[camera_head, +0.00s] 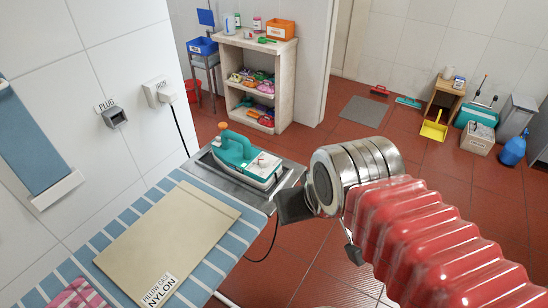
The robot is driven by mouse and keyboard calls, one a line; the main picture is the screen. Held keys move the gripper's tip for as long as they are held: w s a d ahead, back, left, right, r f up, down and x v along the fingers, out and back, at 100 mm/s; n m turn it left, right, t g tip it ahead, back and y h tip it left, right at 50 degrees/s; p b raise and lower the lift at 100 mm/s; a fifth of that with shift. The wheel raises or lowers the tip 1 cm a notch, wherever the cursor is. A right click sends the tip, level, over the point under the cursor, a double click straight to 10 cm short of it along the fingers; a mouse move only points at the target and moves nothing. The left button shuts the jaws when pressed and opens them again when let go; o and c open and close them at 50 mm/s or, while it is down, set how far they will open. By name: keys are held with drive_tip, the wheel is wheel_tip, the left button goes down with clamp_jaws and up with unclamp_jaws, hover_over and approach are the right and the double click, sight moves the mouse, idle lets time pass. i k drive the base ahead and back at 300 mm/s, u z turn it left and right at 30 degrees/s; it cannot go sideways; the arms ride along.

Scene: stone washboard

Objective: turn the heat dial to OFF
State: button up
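A teal iron (236,150) rests on a grey metal stand (203,161) at the end of the ironing board. It has an orange part (223,125) at the left end of its handle and a pale label on its right side. I cannot make out a heat dial or its setting. My gripper (293,207) shows as a dark grey piece in front of my silver wrist, to the right of and nearer than the iron, apparently apart from it. Its fingers are not clear, so I cannot tell whether it is open or shut.
A beige folded pillowcase (165,235), labelled NYLON, lies on the blue striped board (235,245). A wall socket (115,117) sits below a PLUG label. A white plug (166,95) with a dark cord is on the wall. Shelves (285,80) stand behind; red floor lies open to the right.

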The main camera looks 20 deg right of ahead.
sight(263, 162)
drive_tip(key=u, duration=0.25)
drive_tip(key=k, duration=0.75)
drive_tip(key=u, duration=0.6)
drive_tip(key=k, duration=0.6)
drive_tip(key=u, duration=0.3)
drive_tip(key=i, duration=1.55)
drive_tip(key=z, duration=0.75)
